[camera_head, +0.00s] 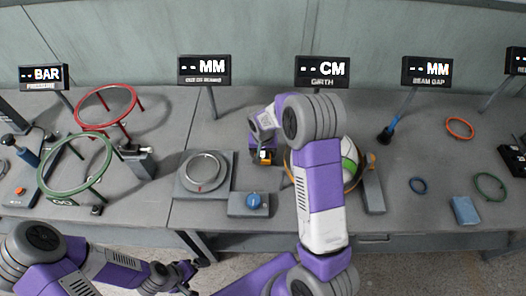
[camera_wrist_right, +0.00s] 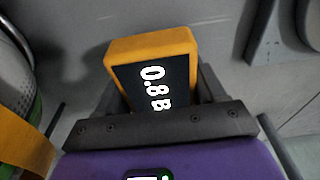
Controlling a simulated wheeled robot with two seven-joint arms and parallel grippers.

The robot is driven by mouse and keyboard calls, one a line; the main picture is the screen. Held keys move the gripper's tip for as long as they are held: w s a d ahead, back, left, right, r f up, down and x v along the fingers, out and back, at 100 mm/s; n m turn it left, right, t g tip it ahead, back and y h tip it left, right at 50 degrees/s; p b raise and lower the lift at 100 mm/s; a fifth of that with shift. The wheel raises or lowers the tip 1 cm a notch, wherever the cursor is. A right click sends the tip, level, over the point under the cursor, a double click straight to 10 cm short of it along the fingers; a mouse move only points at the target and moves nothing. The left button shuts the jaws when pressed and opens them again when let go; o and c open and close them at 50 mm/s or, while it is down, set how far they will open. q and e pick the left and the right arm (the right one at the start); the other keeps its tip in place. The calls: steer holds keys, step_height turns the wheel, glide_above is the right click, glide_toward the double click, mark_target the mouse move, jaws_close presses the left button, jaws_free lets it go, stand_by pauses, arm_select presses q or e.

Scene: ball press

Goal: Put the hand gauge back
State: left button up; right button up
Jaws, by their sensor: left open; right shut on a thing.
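The hand gauge (camera_wrist_right: 150,45) is an orange-yellow box with a dark screen reading "0.8 B" in the right wrist view. My right gripper (camera_head: 263,159) is shut on it, with a finger at each side. In the head view the gauge (camera_head: 264,154) shows as a small piece at that gripper, above the grey bench left of the ball. Its underside and any contact with the bench are hidden. My left gripper (camera_head: 187,272) is open and empty, low in the head view in front of the bench edge.
A green and white ball (camera_head: 348,160) sits partly behind my right arm. A round dial plate (camera_head: 203,171) and blue-knob box (camera_head: 257,201) stand left of it. Red (camera_head: 106,106) and green (camera_head: 75,163) ring stands are further left. Loose rings and a blue block (camera_head: 465,211) lie right.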

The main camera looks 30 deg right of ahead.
steer(key=shift+f+b, duration=0.5)
steer(key=shift+f, duration=0.05)
steer(key=o, duration=1.3)
